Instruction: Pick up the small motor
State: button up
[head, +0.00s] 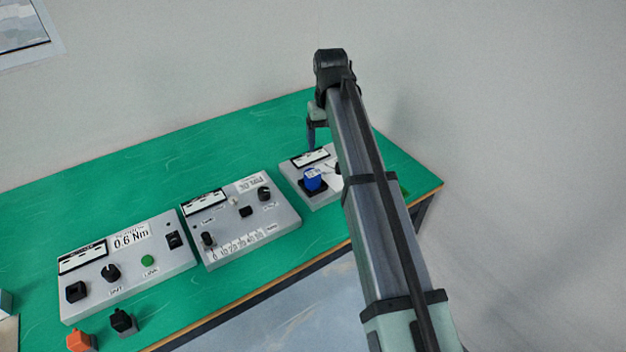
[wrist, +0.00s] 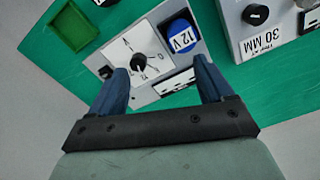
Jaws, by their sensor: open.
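A blue piece with a white label, which I take for the small motor (head: 313,182), sits in a black square base on the rightmost grey panel (head: 326,201). In the wrist view, the blue piece (wrist: 181,38) reads "12 V" and lies beyond the fingertips, towards the right finger. My gripper (head: 311,147) is above the far side of this panel, pointing down. In the wrist view, my gripper (wrist: 160,68) is open and empty, with the panel's black dial (wrist: 139,62) between its blue fingers. My arm hides the panel's right part in the head view.
A middle grey panel (head: 240,235) with knobs and a left panel (head: 130,262) marked "0.6 Nm" stand on the green table (head: 240,130). An orange block (head: 79,341) and a black block (head: 122,321) lie front left. A green tray (wrist: 72,27) shows in the wrist view.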

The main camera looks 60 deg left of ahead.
jog(key=s+a+r, duration=0.2)
jog(key=s, duration=0.1)
send_over(312, 172)
jog(key=shift+n, duration=0.3)
jog(key=f, duration=0.8)
jog(key=shift+w+d+f, duration=0.2)
jog(key=shift+w+f, duration=0.05)
jog(key=shift+f, duration=0.05)
jog(key=shift+s+a+f, duration=0.1)
jog(key=shift+f, duration=1.25)
jog(key=shift+s+f, duration=0.1)
jog(key=shift+f, duration=1.2)
jog(key=shift+c, duration=0.3)
jog(key=shift+r, duration=0.15)
jog(key=c, duration=1.3)
